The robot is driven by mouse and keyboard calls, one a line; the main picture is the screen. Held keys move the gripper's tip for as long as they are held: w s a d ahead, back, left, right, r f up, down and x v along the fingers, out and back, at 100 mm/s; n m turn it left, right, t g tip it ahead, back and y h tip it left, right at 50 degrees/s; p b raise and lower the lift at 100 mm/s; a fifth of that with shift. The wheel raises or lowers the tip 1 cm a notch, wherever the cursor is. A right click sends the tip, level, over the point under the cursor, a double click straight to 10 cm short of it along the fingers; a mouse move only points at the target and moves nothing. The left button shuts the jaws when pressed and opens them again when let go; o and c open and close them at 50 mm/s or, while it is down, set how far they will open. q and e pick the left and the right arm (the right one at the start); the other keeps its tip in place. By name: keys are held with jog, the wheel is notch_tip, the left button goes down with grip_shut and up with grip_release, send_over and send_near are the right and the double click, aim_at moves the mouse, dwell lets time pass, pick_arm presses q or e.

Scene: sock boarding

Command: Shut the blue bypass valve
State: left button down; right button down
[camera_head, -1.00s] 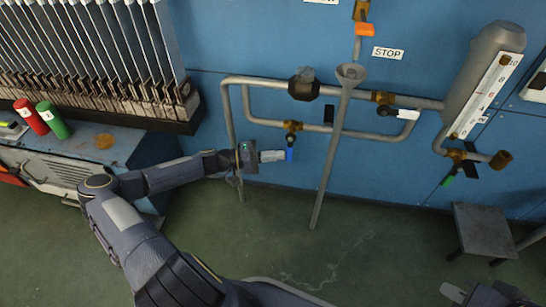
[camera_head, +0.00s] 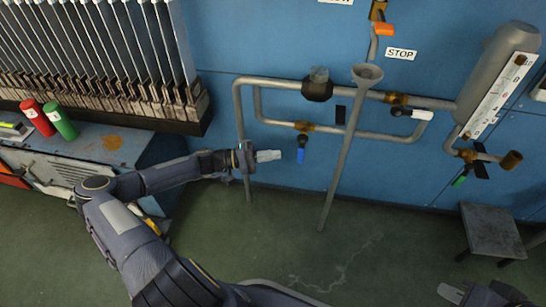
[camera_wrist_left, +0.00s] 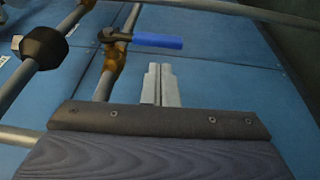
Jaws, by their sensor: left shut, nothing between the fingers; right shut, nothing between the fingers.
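The blue bypass valve handle (camera_head: 301,155) hangs down from its brass body (camera_head: 304,127) on the lower bypass pipe in the head view. In the left wrist view the blue handle (camera_wrist_left: 157,40) lies across the brass valve body (camera_wrist_left: 112,60), beyond my fingertips. My left gripper (camera_head: 281,155) is shut and empty, just left of the handle with a small gap. It also shows in the left wrist view (camera_wrist_left: 159,70), fingers together. My right gripper (camera_head: 487,296) is only partly in view at the bottom right edge, far from the valve.
A slanted grey pipe with a funnel (camera_head: 367,73) stands right of the valve. A white-handled valve (camera_head: 411,114), an orange-handled valve (camera_head: 384,29) and a green-handled valve (camera_head: 460,180) are on other pipes. A stool (camera_head: 489,228) stands at right. Red (camera_head: 37,117) and green (camera_head: 60,121) cylinders stand on a bench.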

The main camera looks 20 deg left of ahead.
pick_arm(q)
jog(key=p+v, duration=0.2)
jog(key=v, duration=0.7)
jog(key=shift+r, duration=0.25)
jog(key=shift+s, duration=0.1)
jog(key=s+d+r+m+g+y, duration=0.5)
jog(key=s+d+r+g+y, duration=0.15)
jog(key=d+r+g, duration=0.35)
jog(key=s+d+r+t+y, duration=0.1)
jog(key=s+r+t+y, duration=0.3)
jog(key=s, duration=0.5)
jog(key=s+d+r+t+y, duration=0.1)
jog(key=s+r+t+y, duration=0.1)
jog(key=s+r, duration=0.6)
notch_tip(320, 180, up, 33)
jog(key=s+p, duration=0.1)
jog(key=p, duration=3.3)
jog(key=shift+s+d+n+t, duration=0.15)
jog(key=shift+d+n+t, duration=0.05)
jog(key=shift+n+t, duration=0.1)
